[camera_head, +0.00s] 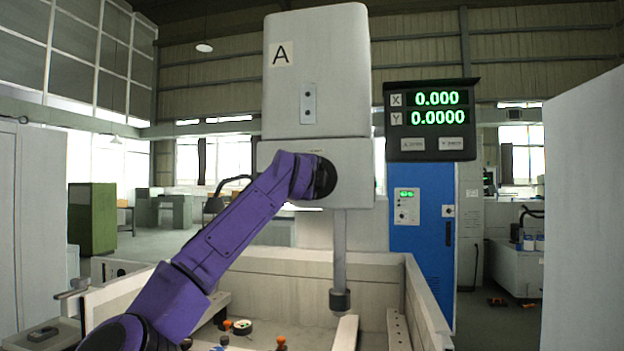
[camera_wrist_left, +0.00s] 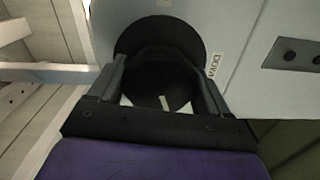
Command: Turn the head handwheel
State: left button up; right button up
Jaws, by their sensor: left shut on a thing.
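The head handwheel is a black round wheel (camera_wrist_left: 160,32) on the pale machine head, seen close up in the left wrist view. My left gripper (camera_wrist_left: 163,68) is shut on it, with one finger on each side. A small pale strip shows between the fingers. In the head view, my purple left arm reaches up to the front of the machine head (camera_head: 317,75). There the arm's end covers most of the wheel, and its black edge (camera_head: 326,178) is hard to tell from my gripper. My right gripper is in neither view.
A label (camera_wrist_left: 214,64) sits beside the wheel. A vertical spindle (camera_head: 340,245) hangs from the head over a pale-walled tank (camera_head: 285,262) holding small parts. A blue cabinet (camera_head: 420,240) stands behind at right.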

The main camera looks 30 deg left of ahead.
pick_arm(q)
jog(key=shift+r, duration=0.1)
jog(key=o, duration=1)
jog(key=shift+a, duration=0.1)
jog(key=b+v, duration=0.7)
jog(key=v, duration=0.3)
jog(key=shift+s, duration=0.35)
jog(key=shift+a, duration=0.1)
